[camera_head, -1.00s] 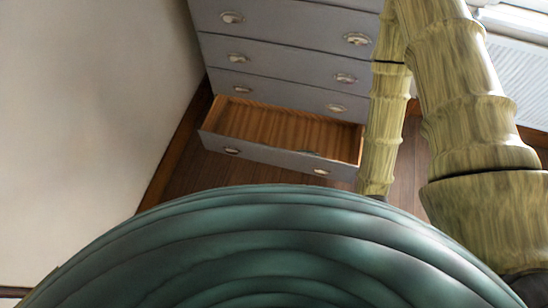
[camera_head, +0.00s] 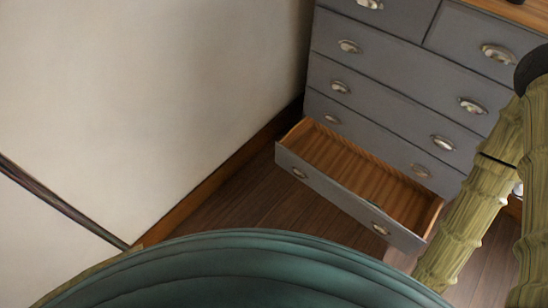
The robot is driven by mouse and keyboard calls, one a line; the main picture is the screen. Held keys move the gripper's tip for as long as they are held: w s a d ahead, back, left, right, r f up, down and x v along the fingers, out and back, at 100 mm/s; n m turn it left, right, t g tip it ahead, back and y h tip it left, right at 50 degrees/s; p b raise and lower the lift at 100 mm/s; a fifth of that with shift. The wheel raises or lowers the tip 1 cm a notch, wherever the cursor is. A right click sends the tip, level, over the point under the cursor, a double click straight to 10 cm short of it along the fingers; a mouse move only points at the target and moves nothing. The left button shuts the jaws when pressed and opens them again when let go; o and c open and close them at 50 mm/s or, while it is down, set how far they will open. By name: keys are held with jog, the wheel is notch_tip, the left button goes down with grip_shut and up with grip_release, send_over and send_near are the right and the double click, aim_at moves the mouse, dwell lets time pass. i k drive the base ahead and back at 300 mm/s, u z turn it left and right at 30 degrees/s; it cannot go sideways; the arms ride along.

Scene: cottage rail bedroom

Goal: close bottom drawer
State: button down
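The grey dresser (camera_head: 395,75) stands at the upper right of the head view. Its bottom drawer (camera_head: 340,192) is pulled out and its wooden inside shows empty. The drawer front has two metal cup handles, a left one (camera_head: 298,172) and a right one (camera_head: 380,229). The drawers above it are shut. My arm, with yellow-green bamboo-like links, is at the right edge, in front of the dresser's right side. My gripper is not visible, so its state does not show.
A pale wall (camera_head: 150,100) with a wooden baseboard (camera_head: 215,190) runs along the left of the dresser. Dark wooden floor (camera_head: 270,205) in front of the drawer is clear. My rounded teal body fills the bottom. A dark thin bar (camera_head: 65,207) crosses the lower left.

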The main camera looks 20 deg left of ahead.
aim_at(313, 153)
jog(key=k, duration=1.2)
jog(key=u, duration=0.75)
jog(key=i, duration=1.4)
jog(key=z, duration=0.1)
